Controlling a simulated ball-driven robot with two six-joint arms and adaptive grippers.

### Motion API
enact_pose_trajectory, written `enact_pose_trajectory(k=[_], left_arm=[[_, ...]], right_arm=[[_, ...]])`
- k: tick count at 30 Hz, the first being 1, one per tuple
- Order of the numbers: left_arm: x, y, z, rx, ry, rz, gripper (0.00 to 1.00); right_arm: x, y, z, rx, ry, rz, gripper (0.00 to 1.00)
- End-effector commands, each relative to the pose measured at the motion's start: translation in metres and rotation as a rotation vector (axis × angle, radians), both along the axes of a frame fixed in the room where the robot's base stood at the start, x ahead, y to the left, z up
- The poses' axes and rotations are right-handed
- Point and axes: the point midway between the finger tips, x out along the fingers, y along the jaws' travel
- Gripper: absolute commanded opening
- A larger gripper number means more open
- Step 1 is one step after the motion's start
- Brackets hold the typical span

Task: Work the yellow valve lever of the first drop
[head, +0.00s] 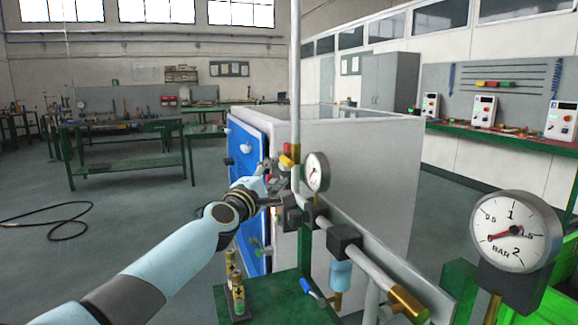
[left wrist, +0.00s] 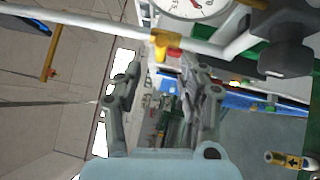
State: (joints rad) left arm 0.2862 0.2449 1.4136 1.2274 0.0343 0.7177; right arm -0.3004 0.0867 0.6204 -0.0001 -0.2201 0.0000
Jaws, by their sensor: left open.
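A small yellow piece (head: 286,161), which looks like the valve lever, sits on the vertical pipe just left of the small round gauge, below a red part. In the left wrist view a yellow fitting (left wrist: 165,42) shows on the white pipe, ahead of the fingers. My left gripper (head: 270,172) is just left of the pipe and close to the yellow piece; its fingers partly overlap the fittings there. In the left wrist view its two fingers (left wrist: 163,75) stand apart with nothing clearly held between them. I cannot tell if a finger touches the lever. My right gripper is not in view.
A small gauge (head: 316,171) is close right of the gripper. A large gauge (head: 515,230) stands at right. A blue-handled valve (head: 312,289) is lower on the pipework. A grey cabinet with a blue door (head: 249,165) stands behind. Floor at left is mostly clear.

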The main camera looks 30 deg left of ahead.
Motion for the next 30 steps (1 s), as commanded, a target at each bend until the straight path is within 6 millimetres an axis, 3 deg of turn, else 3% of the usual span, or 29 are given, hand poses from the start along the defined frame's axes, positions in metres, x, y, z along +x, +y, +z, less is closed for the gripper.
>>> enact_pose_trajectory(k=[6, 12, 23, 30], left_arm=[[0.046, 0.003, 0.002, -0.001, -0.001, 0.001, 0.4], [0.072, 0.005, 0.006, 0.0, 0.001, 0.001, 0.4], [0.08, 0.005, 0.01, 0.001, 0.002, 0.0, 0.4], [0.079, 0.005, 0.01, 0.001, 0.002, 0.0, 0.13]], right_arm=[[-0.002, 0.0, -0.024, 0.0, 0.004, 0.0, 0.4], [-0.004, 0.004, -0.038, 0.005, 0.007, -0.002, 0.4], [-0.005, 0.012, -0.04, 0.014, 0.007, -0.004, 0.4], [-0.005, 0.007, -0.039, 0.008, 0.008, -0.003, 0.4]])
